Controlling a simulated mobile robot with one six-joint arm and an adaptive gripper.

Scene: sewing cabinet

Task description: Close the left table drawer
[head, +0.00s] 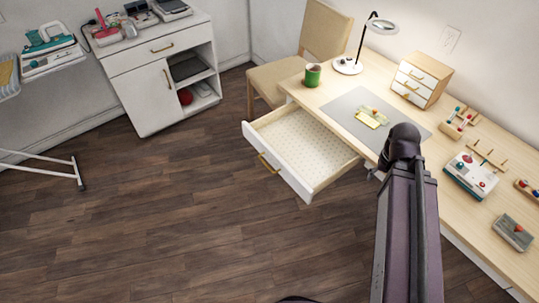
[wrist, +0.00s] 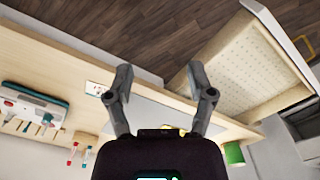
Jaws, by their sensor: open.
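The left table drawer (head: 277,172) is pulled well out from the wooden sewing table (head: 432,195). Its front is white with a brass handle (head: 269,163), and its dotted inside is empty. In the wrist view the drawer (wrist: 245,72) is at the upper right, with its handle (wrist: 303,46) near the right edge. My gripper (wrist: 160,72) is open and empty, its two fingers apart over the table edge beside the drawer, touching nothing that I can see. In the head view my arm stands right of the drawer and hides the fingers.
A green mug (head: 313,75), lamp (head: 348,65), grey mat (head: 350,106) and small drawer box (head: 421,79) are on the table. A chair (head: 285,75) stands behind the drawer. A white cabinet (head: 160,70) is at the back left. The floor before the drawer is clear.

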